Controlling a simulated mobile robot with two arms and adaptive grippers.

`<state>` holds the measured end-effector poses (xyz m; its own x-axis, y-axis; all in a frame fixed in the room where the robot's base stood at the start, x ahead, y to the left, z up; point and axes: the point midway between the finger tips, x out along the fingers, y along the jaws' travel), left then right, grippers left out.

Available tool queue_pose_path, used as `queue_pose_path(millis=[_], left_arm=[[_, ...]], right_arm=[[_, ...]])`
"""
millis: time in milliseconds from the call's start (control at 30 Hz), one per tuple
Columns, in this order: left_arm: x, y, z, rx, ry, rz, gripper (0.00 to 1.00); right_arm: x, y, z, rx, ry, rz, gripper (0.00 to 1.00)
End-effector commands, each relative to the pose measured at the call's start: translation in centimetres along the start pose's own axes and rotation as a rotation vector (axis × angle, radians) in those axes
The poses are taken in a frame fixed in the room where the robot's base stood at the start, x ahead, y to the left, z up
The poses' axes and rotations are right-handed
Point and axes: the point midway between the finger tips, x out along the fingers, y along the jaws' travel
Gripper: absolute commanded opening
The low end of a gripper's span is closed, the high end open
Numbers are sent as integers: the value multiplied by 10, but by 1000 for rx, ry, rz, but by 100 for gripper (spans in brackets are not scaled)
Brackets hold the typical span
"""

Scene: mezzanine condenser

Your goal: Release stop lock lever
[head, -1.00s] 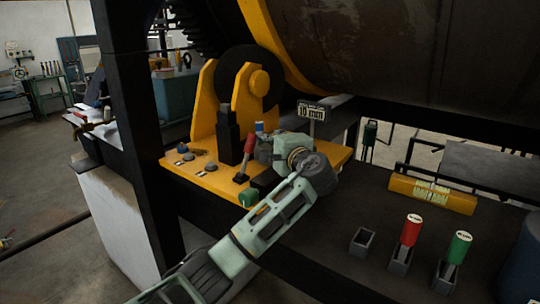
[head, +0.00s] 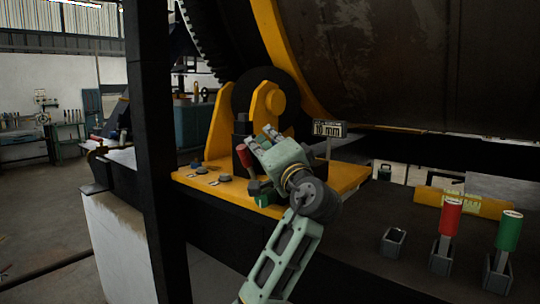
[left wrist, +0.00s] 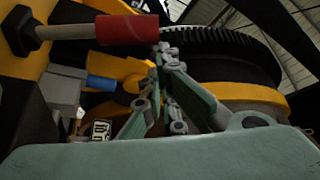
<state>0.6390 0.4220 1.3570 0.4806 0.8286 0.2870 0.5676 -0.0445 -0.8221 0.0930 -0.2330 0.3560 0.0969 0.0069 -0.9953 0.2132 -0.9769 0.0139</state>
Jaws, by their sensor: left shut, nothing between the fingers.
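A lever with a red grip (head: 243,154) stands on the yellow base plate (head: 347,177) and leans up to the left. My left gripper (head: 264,136) is just right of the grip, fingers pointing up and left. In the left wrist view the fingers (left wrist: 165,55) are closed together with nothing between them, close to the grip's right end. I cannot tell whether they touch it. The gripper hides part of the lever's lower area. My right gripper is not in view.
A "10 mm" sign (head: 327,128) stands behind the gripper. A black post (head: 152,150) rises at left. A large dark drum (head: 400,60) hangs above.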

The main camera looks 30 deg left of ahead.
Motion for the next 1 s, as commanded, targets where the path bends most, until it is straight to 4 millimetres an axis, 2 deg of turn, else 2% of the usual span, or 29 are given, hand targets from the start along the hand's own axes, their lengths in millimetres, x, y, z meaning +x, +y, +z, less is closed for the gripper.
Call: queue_pose_path(millis=[33,300,1000], left_arm=[[-2,1,5,-3,-1,1,0],[-8,-4,13,1,1,1,0],[-9,-5,16,4,-2,3,0]], right_arm=[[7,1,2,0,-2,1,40],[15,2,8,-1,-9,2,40],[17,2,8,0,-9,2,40]])
